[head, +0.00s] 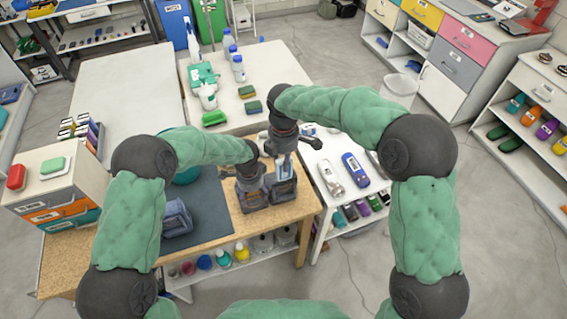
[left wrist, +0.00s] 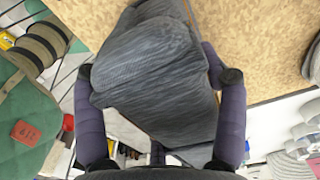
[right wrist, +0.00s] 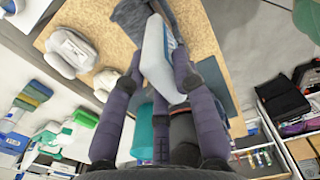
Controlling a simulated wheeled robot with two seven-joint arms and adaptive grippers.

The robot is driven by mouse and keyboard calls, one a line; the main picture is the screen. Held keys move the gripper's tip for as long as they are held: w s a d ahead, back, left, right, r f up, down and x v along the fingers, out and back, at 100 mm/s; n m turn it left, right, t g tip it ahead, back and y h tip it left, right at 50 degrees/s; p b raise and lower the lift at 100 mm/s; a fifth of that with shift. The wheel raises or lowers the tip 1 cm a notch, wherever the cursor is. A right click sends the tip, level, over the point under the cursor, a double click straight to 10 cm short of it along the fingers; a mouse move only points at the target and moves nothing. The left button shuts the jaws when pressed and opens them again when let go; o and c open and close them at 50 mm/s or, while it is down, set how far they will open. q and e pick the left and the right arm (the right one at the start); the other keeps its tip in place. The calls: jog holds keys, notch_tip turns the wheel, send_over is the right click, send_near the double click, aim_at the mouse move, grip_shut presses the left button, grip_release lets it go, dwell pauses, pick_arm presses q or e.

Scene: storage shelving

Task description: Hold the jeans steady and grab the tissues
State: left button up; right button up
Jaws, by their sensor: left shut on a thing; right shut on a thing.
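The jeans are a dark grey-blue folded bundle (left wrist: 150,75) between the fingers of my left gripper (left wrist: 158,72), which is shut on them at the wooden table. In the head view my left gripper (head: 251,165) is just above dark folded cloth (head: 252,196). My right gripper (right wrist: 153,70) is shut on the tissues, a pale blue-white pack (right wrist: 155,55) held tilted between its fingers.
Another dark folded garment (head: 177,219) lies on the dark mat (head: 208,205). A drawer box (head: 60,195) stands at the table's left end. The pale table at back left has free room.

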pick_arm(q)
jog(key=shift+s+f, duration=0.2)
jog(key=shift+s, duration=0.05)
jog(key=o, duration=1.7)
jog(key=shift+c, duration=0.2)
jog(key=shift+w+r, duration=0.1)
jog(key=shift+w, duration=0.05)
jog(key=shift+w+r, duration=0.1)
jog(key=shift+r, duration=0.05)
jog(key=shift+r, duration=0.35)
notch_tip(320, 180, up, 11)
jog(key=shift+r, duration=0.1)
pick_arm(e)
jog(key=shift+f, duration=0.1)
